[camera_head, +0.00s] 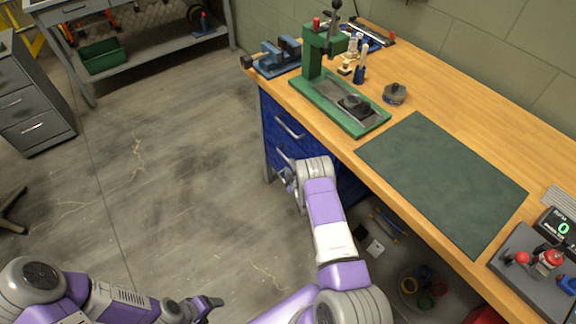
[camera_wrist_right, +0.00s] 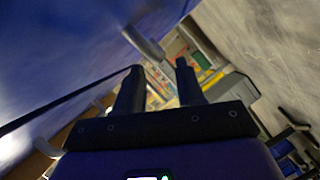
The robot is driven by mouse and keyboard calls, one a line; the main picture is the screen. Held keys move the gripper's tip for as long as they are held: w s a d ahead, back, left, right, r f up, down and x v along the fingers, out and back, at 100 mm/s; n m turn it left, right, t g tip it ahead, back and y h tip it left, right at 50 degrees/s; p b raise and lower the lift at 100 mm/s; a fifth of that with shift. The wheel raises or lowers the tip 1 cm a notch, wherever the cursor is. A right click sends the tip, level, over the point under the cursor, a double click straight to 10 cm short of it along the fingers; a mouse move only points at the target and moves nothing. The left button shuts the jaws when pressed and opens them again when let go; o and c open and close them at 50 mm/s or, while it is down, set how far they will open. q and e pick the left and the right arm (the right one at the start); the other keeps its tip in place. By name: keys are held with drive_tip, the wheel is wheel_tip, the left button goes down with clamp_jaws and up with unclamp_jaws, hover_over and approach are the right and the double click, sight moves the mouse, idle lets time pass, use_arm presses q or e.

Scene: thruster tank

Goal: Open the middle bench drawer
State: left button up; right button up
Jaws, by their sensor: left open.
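The blue bench drawers (camera_head: 282,112) are under the left end of the workbench. The upper drawer handle (camera_head: 290,128) is a pale bar, and a second drawer handle (camera_head: 284,158) shows below it, partly behind my right wrist. My right gripper (camera_head: 286,178) is by the drawer fronts, largely hidden by its wrist. In the right wrist view, my right gripper (camera_wrist_right: 160,66) has its fingers apart, with a pale handle (camera_wrist_right: 145,43) just beyond the fingertips. Whether they touch is unclear. My left gripper (camera_head: 212,302) is open and empty, low over the floor, away from the bench.
The bench top (camera_head: 440,90) carries a green press (camera_head: 312,55), a blue vise (camera_head: 277,58), a dark green mat (camera_head: 440,180) and a control box (camera_head: 540,265). Loose items and a bin (camera_head: 424,286) lie beneath. Floor left of the drawers is clear. A grey cabinet (camera_head: 30,100) stands far left.

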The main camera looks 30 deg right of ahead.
drive_tip(key=shift+b+x, duration=0.6)
drive_tip(key=shift+x, duration=1.3)
clamp_jaws()
